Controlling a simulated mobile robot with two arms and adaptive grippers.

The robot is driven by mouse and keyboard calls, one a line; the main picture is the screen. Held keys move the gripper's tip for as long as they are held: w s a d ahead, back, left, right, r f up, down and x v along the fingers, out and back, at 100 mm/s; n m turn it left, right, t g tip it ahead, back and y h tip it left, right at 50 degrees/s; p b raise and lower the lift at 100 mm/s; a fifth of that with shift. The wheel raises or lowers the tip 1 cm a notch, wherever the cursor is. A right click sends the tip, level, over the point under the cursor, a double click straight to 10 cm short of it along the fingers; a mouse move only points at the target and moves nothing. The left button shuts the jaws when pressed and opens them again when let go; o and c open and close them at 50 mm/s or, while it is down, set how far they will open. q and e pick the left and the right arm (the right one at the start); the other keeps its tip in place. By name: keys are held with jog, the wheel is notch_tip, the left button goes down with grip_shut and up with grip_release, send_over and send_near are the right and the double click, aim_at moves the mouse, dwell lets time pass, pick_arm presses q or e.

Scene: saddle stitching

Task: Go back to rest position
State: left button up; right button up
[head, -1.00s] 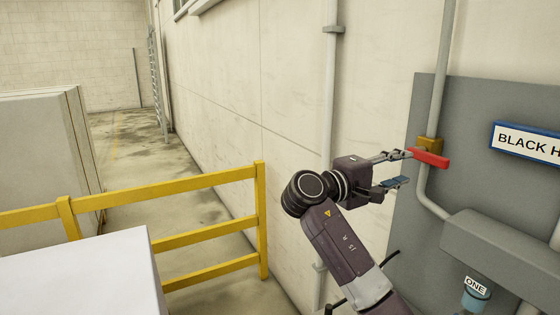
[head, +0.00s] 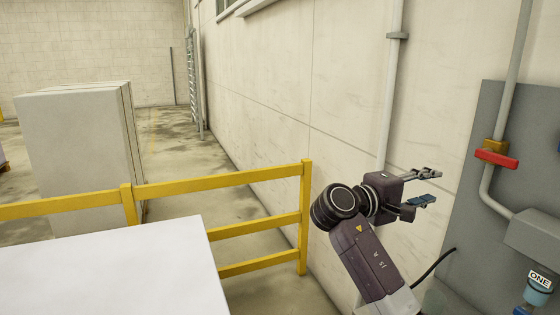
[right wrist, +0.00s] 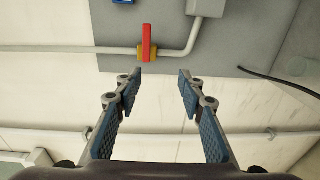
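My right gripper (head: 430,186) is raised in front of the pale wall, left of the grey panel. Its fingers are apart with nothing between them, and the right wrist view shows the same open gripper (right wrist: 160,85). The red valve handle (head: 497,159) sits on a brass body on the pipe, to the right of the gripper and apart from it. The handle also shows in the right wrist view (right wrist: 147,43), beyond the fingertips. My left gripper is not in view.
A yellow railing (head: 220,177) stands left of my right arm. A white-topped block (head: 110,270) is at the lower left. A grey panel (head: 470,215) with pipes and a container labelled ONE (head: 537,290) is at the right. The floor beyond the railing is partly clear.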

jog(key=s+a+f+n+y, duration=0.1)
jog(key=s+f+y, duration=0.15)
jog(key=f, duration=0.85)
jog(key=s+a+f+y, duration=0.1)
jog(key=s+f+y, duration=0.15)
jog(key=f, duration=0.95)
jog(key=s+a+f+m+g+y, duration=0.1)
jog(key=s+f+y, duration=0.2)
jog(key=s+f, duration=0.4)
jog(key=s+a+f+y, duration=0.25)
jog(key=s+f, duration=0.25)
jog(key=f, duration=0.4)
jog(key=s+a+f+m+g+y, duration=0.1)
jog(key=s+a+f+m+y, duration=0.15)
jog(key=s, duration=0.95)
jog(key=s+a+f+m+g+y, duration=0.1)
jog(key=s+a+f+g+y, duration=0.15)
jog(key=s, duration=0.85)
notch_tip(320, 180, down, 33)
jog(key=s+b, duration=0.2)
jog(key=b, duration=0.4)
pick_arm(q)
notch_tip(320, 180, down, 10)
jog(key=b, duration=0.4)
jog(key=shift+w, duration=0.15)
pick_arm(e)
jog(key=s+d+f+g, duration=0.2)
jog(key=s+f, duration=1.5)
jog(key=f, duration=0.3)
jog(key=shift+n, duration=0.45)
